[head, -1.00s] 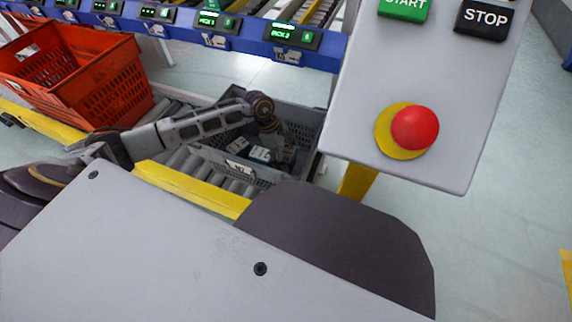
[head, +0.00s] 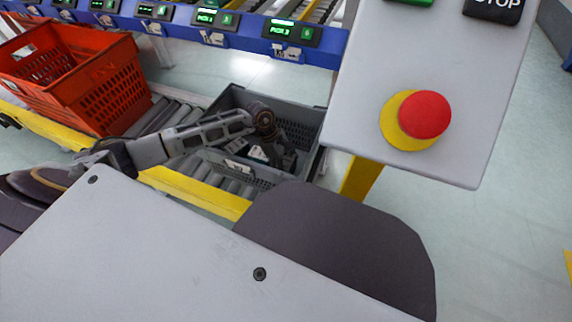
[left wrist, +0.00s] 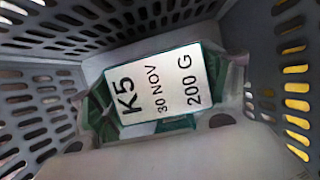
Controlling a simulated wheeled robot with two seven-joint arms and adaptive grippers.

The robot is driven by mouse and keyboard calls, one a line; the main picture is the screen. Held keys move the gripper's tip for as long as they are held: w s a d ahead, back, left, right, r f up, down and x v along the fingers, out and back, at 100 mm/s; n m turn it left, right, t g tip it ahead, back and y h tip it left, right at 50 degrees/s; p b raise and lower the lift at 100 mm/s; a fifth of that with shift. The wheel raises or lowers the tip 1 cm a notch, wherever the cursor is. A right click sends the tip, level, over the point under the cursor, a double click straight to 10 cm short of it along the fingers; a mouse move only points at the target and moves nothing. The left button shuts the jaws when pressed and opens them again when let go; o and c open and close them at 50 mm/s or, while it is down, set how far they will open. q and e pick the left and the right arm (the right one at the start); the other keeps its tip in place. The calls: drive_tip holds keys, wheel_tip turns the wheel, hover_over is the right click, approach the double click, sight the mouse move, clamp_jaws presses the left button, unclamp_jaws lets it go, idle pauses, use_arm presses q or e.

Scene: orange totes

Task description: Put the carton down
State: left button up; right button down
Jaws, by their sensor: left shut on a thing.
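The carton (left wrist: 160,88) is green with a white label reading K5, 30 NOV, 200 G. In the left wrist view it lies between the two fingers of my left gripper (left wrist: 160,100), which are shut on it. In the head view my left gripper (head: 283,160) reaches down inside the grey tote (head: 310,130). A small white and green patch (head: 258,153) shows beside the gripper there; I cannot tell if it is the held carton. The gap between carton and tote floor cannot be judged. My right gripper is not in view.
The grey tote sits on a roller conveyor (head: 215,185) with a yellow rail. An orange tote (head: 85,85) stands to the left. A grey panel with a red button (head: 425,114) stands close at right. A blue rack (head: 235,38) with displays runs behind.

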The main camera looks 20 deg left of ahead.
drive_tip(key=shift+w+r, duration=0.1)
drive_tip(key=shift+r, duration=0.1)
use_arm(q)
drive_tip(key=shift+f, duration=0.3)
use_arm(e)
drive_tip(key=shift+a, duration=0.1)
use_arm(q)
drive_tip(key=o, duration=1.2)
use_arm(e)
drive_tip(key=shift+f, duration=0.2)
use_arm(q)
drive_tip(key=shift+r, duration=0.1)
drive_tip(key=shift+p+v, duration=0.45)
drive_tip(key=shift+v, duration=0.7)
drive_tip(key=shift+p+v, duration=2.05)
drive_tip(key=shift+v, duration=3.05)
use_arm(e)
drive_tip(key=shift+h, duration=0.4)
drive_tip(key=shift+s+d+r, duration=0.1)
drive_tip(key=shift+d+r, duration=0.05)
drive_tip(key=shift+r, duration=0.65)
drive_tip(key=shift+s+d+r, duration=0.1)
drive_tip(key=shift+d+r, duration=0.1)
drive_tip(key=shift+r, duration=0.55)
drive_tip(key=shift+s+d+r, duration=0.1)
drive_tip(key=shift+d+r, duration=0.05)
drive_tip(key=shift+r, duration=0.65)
